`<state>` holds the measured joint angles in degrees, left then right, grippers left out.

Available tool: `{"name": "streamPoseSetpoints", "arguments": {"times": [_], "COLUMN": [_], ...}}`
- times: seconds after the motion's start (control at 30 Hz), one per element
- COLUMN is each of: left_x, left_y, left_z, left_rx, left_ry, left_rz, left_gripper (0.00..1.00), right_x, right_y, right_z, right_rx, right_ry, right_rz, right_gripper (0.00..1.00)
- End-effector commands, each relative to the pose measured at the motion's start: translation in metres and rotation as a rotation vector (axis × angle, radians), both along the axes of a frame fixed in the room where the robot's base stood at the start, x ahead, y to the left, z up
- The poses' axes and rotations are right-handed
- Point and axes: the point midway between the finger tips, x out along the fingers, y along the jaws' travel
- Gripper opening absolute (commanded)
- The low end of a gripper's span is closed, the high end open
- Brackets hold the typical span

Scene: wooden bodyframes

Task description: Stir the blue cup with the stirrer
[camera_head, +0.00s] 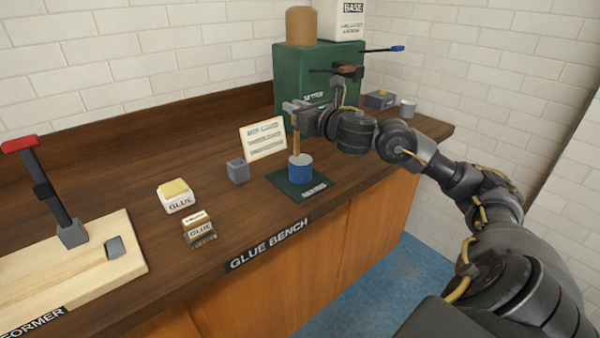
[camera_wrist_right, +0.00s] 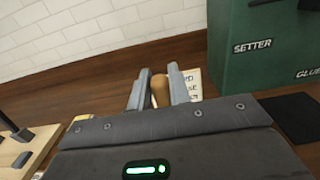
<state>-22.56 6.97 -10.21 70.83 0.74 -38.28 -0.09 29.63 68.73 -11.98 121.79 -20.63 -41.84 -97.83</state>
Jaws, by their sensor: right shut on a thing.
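The blue cup (camera_head: 300,171) stands upright on a dark green mat (camera_head: 316,188) on the bench. My right gripper (camera_head: 296,108) is above the cup and shut on the stirrer (camera_head: 296,142), a light brown wooden stick held roughly upright. The stirrer's lower end meets the cup's mouth; how deep it reaches inside is hidden. In the right wrist view the stirrer's rounded brown top (camera_wrist_right: 160,88) shows between the two grey fingers. My left gripper is not in view.
A small grey square holder (camera_head: 238,171) and an instruction card (camera_head: 263,139) stand left of the cup. Two glue containers (camera_head: 177,196) (camera_head: 199,231) are further left, near the wooden former (camera_head: 90,270). The green setter box (camera_head: 300,78) stands behind.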

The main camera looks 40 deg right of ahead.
Motion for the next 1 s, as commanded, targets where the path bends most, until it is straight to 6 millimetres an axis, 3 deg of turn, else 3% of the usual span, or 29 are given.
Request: {"name": "streamPoseSetpoints", "arguments": {"times": [0.37,0.8,1.0], "left_x": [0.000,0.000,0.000], "left_y": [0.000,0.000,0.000], "left_z": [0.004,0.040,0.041], "left_rx": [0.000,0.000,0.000], "left_ry": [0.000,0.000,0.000], "left_rz": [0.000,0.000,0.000], "left_gripper": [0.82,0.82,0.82], "right_x": [0.000,0.000,0.000], "right_y": [0.000,0.000,0.000], "right_z": [0.004,0.048,0.050], "right_rx": [0.000,0.000,0.000], "right_ry": [-0.001,-0.001,0.000], "right_rz": [0.000,0.000,0.000], "right_gripper": [0.00,0.00,0.00]}}
